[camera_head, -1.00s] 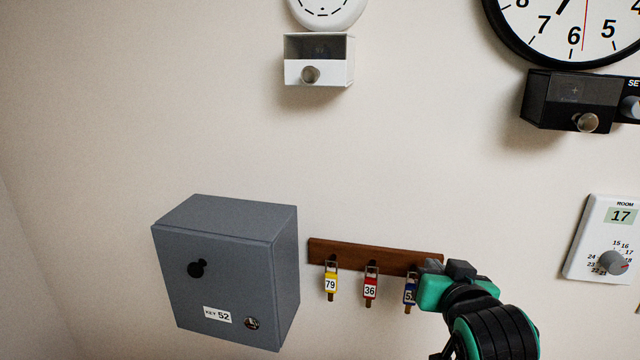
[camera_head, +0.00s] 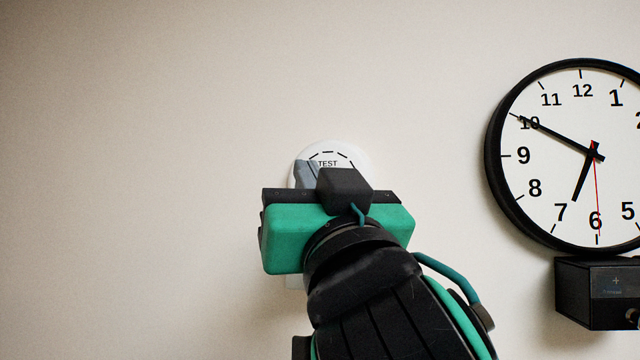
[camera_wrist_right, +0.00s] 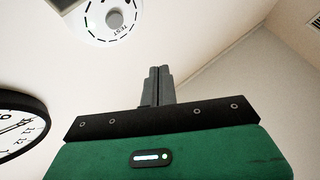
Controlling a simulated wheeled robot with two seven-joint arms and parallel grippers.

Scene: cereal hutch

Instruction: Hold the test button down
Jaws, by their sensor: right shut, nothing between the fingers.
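The round white detector (camera_head: 345,155) marked TEST is on the wall, partly hidden in the head view behind my right gripper. In the right wrist view the detector (camera_wrist_right: 92,32) shows at the top left, with a small round button (camera_wrist_right: 114,19) beside the word TEST. My right gripper (camera_head: 305,172) is in front of the detector's lower left part in the head view. In the wrist view its fingers (camera_wrist_right: 160,72) are shut together and empty, apart from the button, below and right of it in the picture. My left gripper is not in view.
A black-rimmed wall clock (camera_head: 560,200) hangs to the right, with a black box (camera_head: 590,290) below it. The clock also shows in the wrist view (camera_wrist_right: 25,108). A white box under the detector is mostly hidden by my arm. The wall at left is bare.

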